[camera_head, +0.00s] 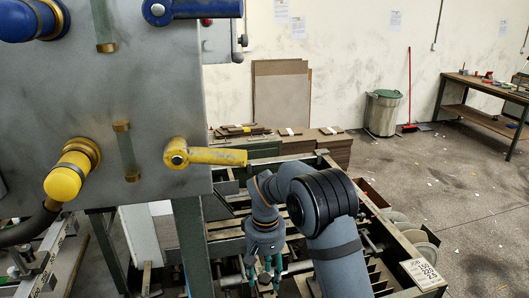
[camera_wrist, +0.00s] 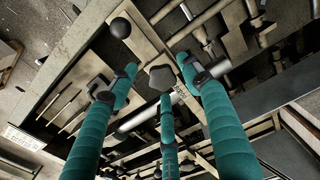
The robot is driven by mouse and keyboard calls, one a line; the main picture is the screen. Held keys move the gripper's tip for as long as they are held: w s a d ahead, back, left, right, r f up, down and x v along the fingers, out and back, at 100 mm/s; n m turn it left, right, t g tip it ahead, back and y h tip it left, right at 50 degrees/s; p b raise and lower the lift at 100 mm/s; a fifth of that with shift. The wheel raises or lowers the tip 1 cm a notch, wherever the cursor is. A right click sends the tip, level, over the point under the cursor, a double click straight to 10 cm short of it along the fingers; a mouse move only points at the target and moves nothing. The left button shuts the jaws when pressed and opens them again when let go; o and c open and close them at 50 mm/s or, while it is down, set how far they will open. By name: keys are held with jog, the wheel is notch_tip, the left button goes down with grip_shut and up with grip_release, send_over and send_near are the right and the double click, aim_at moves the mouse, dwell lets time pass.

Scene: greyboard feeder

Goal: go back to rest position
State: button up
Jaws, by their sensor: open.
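My gripper (camera_head: 263,277) hangs at the end of my dark grey arm in the head view, pointing down over the feeder machine (camera_head: 408,248). In the wrist view, the three teal fingers of my gripper (camera_wrist: 160,80) are spread apart, with nothing held between them. A lever with a black ball knob (camera_wrist: 121,27) and a dark rounded knob (camera_wrist: 161,77) lie below the fingers. I cannot tell how far the fingertips are above them. My arm hides part of the feeder in the head view.
A grey panel with a yellow lever (camera_head: 205,156) and a blue lever (camera_head: 195,9) stands close at the left. Stacked boards (camera_head: 335,146) lie behind the feeder. A bin (camera_head: 382,113) and a workbench (camera_head: 480,86) stand farther back. The floor at the right is mostly clear.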

jog(key=m, duration=0.6)
jog(key=shift+a+m, duration=0.1)
jog(key=shift+m, duration=0.2)
jog(key=m+p, duration=0.1)
jog(key=m, duration=0.5)
jog(key=shift+a, duration=0.1)
